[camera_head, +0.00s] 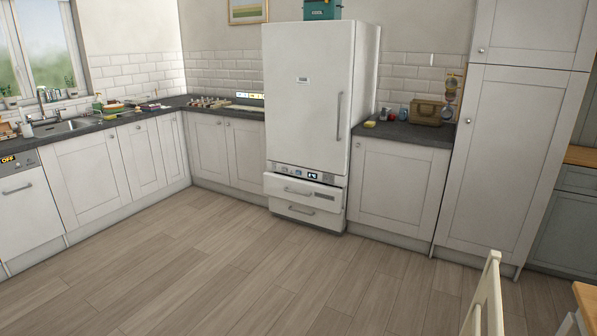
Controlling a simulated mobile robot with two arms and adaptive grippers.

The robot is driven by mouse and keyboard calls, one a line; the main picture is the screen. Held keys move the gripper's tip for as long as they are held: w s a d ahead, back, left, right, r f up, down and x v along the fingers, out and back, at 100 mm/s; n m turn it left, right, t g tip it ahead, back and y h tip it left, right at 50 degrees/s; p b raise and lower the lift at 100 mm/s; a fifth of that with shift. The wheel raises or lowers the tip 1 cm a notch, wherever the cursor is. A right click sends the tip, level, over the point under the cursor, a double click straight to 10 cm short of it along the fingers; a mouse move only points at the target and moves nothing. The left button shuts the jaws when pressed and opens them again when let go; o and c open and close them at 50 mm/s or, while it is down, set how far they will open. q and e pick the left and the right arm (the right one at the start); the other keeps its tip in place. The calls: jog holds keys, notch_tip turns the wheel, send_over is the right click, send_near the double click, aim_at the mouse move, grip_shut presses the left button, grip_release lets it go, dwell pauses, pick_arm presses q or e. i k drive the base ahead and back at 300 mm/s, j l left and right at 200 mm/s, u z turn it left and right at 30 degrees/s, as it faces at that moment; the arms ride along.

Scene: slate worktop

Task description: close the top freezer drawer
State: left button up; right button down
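A tall white fridge-freezer (308,95) stands against the back wall, with its large upper door shut. Two freezer drawers are at its base. The top freezer drawer (302,191) has a grey bar handle and seems to stand out slightly from the body; how far is hard to tell from here. The lower drawer (302,213) sits just under it, near the floor, and looks shut. A small display panel (313,175) shows just above the top drawer. Neither of my grippers is in view.
Wood-plank floor (215,265) is clear in front of the fridge. White base cabinets (397,185) flank it. A cream chair (487,298) and a wooden table corner (588,300) stand at the lower right. A dishwasher (25,205) is at the far left.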

aim_at(330, 197)
jog(key=i, duration=2.6)
